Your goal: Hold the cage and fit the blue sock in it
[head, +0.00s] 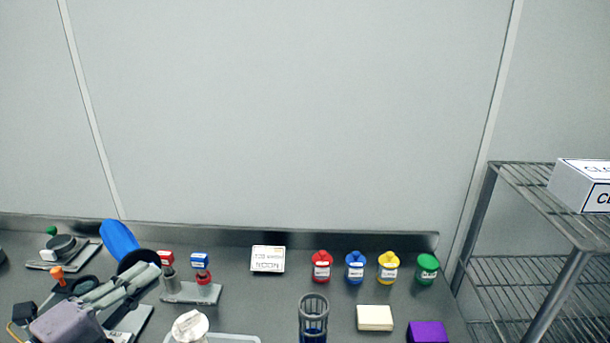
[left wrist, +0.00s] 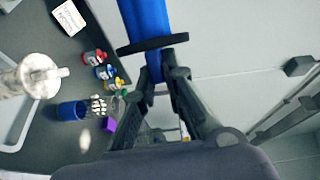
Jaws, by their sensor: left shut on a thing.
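The blue sock (head: 119,240) is a long blue tube with a black ring at one end, tilted above the back left of the bench. My left gripper (head: 148,264) is shut on it near the ring. In the left wrist view the fingers (left wrist: 164,76) close on the blue sock (left wrist: 147,20) just below the ring. The cage (head: 313,313) is a grey barred cylinder standing upright at the front middle, apart from the sock. Something blue shows low through its bars; I cannot tell what it is. Its lower end is cut off. My right gripper is not in view.
Red (head: 321,267), blue (head: 355,267), yellow (head: 388,267) and green (head: 427,269) capped jars stand at the back right. A stand (head: 190,292) with two labelled parts is beside my left gripper. A wire shelf (head: 540,205) stands at the right.

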